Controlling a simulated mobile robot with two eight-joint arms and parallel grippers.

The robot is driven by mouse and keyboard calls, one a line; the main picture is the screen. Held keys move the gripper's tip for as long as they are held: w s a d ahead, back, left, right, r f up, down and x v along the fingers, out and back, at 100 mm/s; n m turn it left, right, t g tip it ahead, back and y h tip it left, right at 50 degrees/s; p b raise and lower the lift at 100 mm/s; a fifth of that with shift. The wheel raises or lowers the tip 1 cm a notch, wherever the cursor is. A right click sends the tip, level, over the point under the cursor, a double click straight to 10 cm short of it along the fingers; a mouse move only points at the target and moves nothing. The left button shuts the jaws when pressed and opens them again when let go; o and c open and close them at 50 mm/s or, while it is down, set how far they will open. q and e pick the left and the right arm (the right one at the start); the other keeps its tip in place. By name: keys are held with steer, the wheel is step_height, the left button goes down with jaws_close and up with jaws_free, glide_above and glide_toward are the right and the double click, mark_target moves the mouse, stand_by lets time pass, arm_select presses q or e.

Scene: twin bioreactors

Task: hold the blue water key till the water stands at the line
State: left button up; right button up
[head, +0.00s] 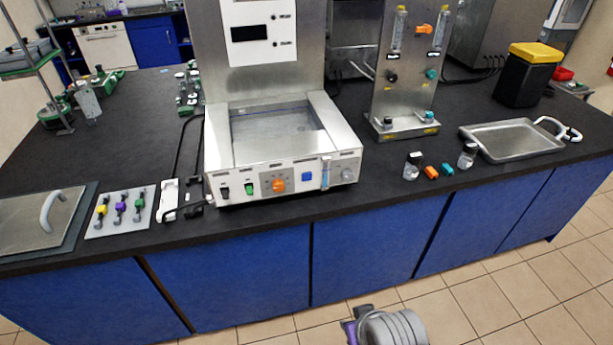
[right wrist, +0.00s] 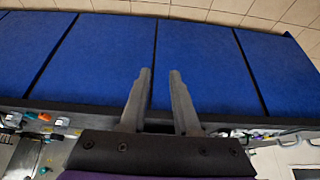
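The blue water key (head: 307,177) is a small square button on the front panel of the steel water bath (head: 222,150), right of an orange knob (head: 278,185). Beside it is a narrow upright sight glass (head: 325,172) with a bluish tint; its line and water level are too small to read. The basin is open on top with a shallow bluish-grey floor. My right gripper (right wrist: 160,72) is open and empty in the right wrist view, in front of the blue cabinet fronts, away from the key. My left gripper is not in view.
A green switch (head: 250,189) and a black switch (head: 224,192) sit left of the knob. A black-handled lead (head: 190,208) lies left of the bath. Small bottles (head: 412,165) and a steel tray (head: 515,140) stand to the right. The counter's front edge is mostly clear.

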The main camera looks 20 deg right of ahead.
jaws_close()
stand_by(1.4)
